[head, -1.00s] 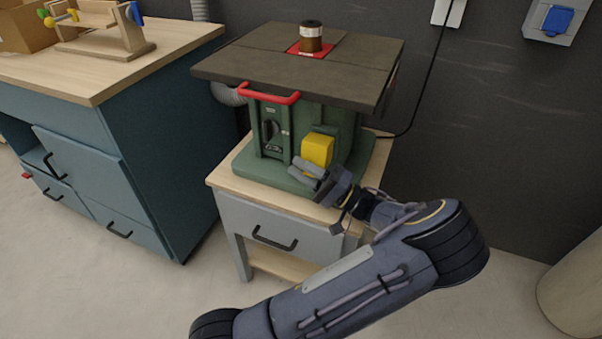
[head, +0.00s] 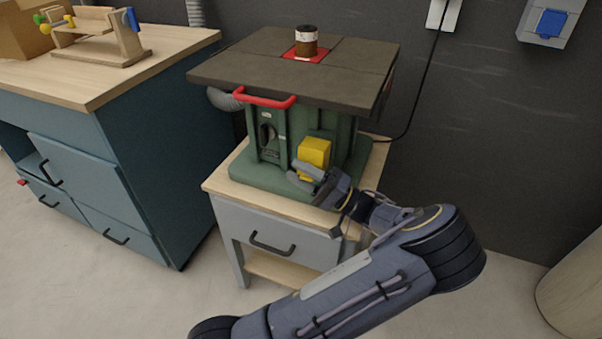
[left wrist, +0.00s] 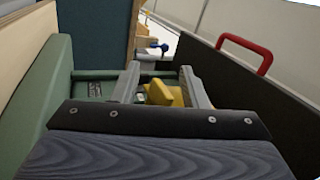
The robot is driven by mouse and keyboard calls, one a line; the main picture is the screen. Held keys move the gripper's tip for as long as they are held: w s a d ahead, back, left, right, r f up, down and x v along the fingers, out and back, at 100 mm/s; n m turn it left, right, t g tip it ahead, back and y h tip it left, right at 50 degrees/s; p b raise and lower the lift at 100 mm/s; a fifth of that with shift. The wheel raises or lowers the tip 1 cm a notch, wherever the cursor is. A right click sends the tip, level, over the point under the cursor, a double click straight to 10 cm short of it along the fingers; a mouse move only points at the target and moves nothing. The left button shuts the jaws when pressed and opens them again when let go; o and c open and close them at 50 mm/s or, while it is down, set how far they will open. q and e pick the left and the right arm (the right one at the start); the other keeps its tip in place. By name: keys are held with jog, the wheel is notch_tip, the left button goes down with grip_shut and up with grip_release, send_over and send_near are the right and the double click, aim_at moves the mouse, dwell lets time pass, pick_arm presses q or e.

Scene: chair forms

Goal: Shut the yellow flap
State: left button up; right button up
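The yellow flap (head: 314,151) is on the front of a green machine (head: 285,135), below its dark table top. It sticks out from the machine; how far it stands open I cannot tell. My left gripper (head: 297,174) is just in front of and below the flap. In the left wrist view my left gripper (left wrist: 160,72) has its two fingers apart, with the yellow flap (left wrist: 172,94) showing between them. Whether a finger touches the flap I cannot tell. My right gripper is in neither view.
The machine stands on a small cabinet (head: 275,222) with a black-handled drawer. A red handle (head: 264,98) sticks out under the machine's top, and a brown jar (head: 306,42) stands on it. A teal workbench (head: 160,150) is at the left. A dark wall is behind.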

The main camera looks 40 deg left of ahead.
pick_arm(q)
jog(key=shift+w+d+f, duration=0.1)
jog(key=shift+w+d, duration=0.1)
jog(key=shift+d, duration=0.25)
jog(key=w+d+p, duration=0.1)
jog(key=w+d, duration=0.2)
jog(key=d, duration=0.8)
jog(key=shift+w+d, duration=0.25)
jog(key=shift+d, duration=0.1)
jog(key=shift+f, duration=0.1)
